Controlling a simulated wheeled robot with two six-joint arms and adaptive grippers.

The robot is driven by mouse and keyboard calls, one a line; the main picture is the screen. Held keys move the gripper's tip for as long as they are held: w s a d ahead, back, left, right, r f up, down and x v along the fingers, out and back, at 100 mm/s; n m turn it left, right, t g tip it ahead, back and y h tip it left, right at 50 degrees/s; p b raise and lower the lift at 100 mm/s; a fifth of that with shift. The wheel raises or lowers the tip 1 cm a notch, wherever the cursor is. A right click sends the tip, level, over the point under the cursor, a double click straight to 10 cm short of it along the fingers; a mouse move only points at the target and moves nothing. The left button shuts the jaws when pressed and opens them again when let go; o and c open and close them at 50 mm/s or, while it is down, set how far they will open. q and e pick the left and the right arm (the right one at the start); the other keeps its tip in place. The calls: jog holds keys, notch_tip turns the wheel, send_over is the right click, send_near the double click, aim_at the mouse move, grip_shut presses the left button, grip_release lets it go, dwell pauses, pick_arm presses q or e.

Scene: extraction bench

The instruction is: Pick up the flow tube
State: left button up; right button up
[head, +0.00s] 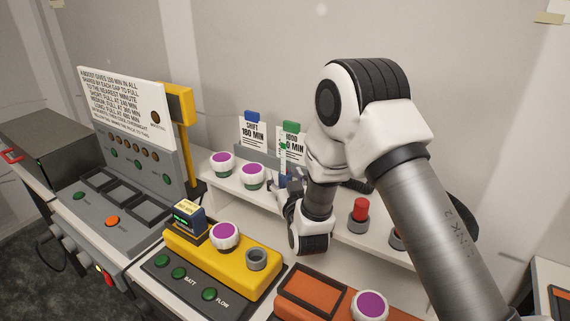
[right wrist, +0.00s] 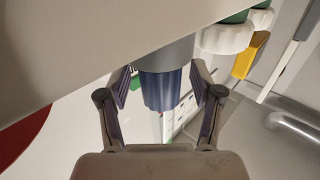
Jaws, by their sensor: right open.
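A slim upright tube, pale with green bands (head: 283,158) and a blue lower part, stands at the back shelf in the head view; it looks like the flow tube. In the right wrist view its blue section (right wrist: 161,90) sits between my open fingers, with a grey part above it. My right gripper (head: 279,187) is open around the blue section in the head view, largely hidden by my own wrist; its fingers also show in the wrist view (right wrist: 160,92). I see gaps beside the blue section, so the fingers do not appear closed on it. My left gripper is not in view.
White jars with purple tops (head: 222,162) stand left on the white shelf. Cards (head: 252,131) stand behind the tube. A red-topped item (head: 360,211) stands to the right. In front are a yellow unit (head: 205,258) with a grey socket (head: 257,258) and an orange unit (head: 312,297).

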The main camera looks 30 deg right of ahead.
jog(key=shift+s+a+r, duration=0.1)
jog(key=shift+s+r, duration=0.05)
jog(key=shift+s, duration=0.05)
jog(key=shift+c, duration=0.2)
jog(key=shift+s+r, duration=0.15)
jog(key=shift+s, duration=0.05)
grip_shut()
